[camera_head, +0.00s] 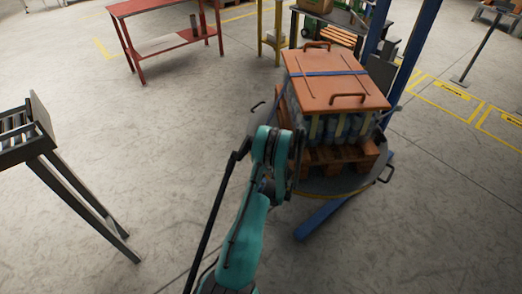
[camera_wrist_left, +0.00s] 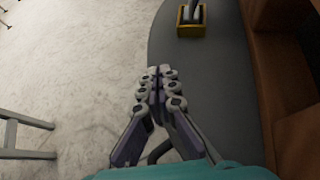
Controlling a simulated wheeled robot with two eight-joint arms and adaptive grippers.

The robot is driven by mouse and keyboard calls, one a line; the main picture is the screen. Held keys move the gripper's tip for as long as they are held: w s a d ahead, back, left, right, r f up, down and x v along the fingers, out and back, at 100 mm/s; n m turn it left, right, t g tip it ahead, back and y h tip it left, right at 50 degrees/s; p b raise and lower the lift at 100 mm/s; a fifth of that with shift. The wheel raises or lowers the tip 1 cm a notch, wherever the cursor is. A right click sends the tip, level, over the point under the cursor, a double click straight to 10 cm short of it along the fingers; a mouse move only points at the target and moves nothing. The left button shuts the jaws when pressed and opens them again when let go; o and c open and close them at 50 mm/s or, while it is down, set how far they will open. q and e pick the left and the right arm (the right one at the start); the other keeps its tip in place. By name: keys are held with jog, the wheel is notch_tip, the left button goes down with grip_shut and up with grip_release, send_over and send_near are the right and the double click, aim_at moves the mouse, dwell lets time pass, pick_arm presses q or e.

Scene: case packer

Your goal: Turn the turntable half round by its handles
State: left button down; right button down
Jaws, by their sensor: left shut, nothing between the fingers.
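The turntable (camera_head: 340,186) is a round grey disc on the floor, bearing a loaded wooden pallet (camera_head: 340,158). One dark handle (camera_head: 386,174) sticks out of its rim at the right, and another handle (camera_head: 258,106) shows at the left. My left arm reaches to the disc's near left side and hides part of the rim. In the left wrist view, my left gripper (camera_wrist_left: 160,75) is shut and empty over the edge of the turntable (camera_wrist_left: 190,70). A dark curved bar (camera_wrist_left: 160,150), perhaps a handle, shows partly behind the fingers. My right gripper is not in view.
The pallet load has an orange-brown lid (camera_head: 314,80) with a blue strap. Blue posts (camera_head: 412,45) stand behind the turntable. A roller conveyor (camera_head: 30,130) is at left, a red table (camera_head: 160,8) at the back. The floor between is clear.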

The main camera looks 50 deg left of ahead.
pick_arm(q)
jog(key=s+a+f+n+h+p, duration=0.1)
jog(key=s+a+f+n+h, duration=0.25)
jog(key=n, duration=0.55)
notch_tip(320, 180, up, 8)
jog(key=w+a+f+n+t+h, duration=0.1)
jog(key=w+a+n+t+h, duration=0.15)
jog(key=n+h, duration=0.4)
jog(key=shift+n+t+y, duration=0.25)
jog(key=shift+n+y, duration=0.1)
jog(key=shift+y, duration=0.05)
jog(key=b+x, duration=0.3)
jog(key=x, duration=0.6)
jog(key=shift+w+a+f, duration=0.1)
jog(key=shift+w+f, duration=0.1)
jog(key=shift+f, duration=0.15)
jog(key=shift+w+a+r+b, duration=0.1)
jog(key=shift+w+a+b, duration=0.25)
jog(key=shift+a, duration=0.2)
jog(key=shift+w+a+b, duration=0.2)
jog(key=shift+w+a, duration=0.15)
jog(key=shift+a, duration=0.2)
jog(key=shift+w+a+r, duration=0.15)
jog(key=shift+w+a, duration=0.2)
jog(key=shift+a, duration=0.15)
jog(key=shift+r, duration=0.1)
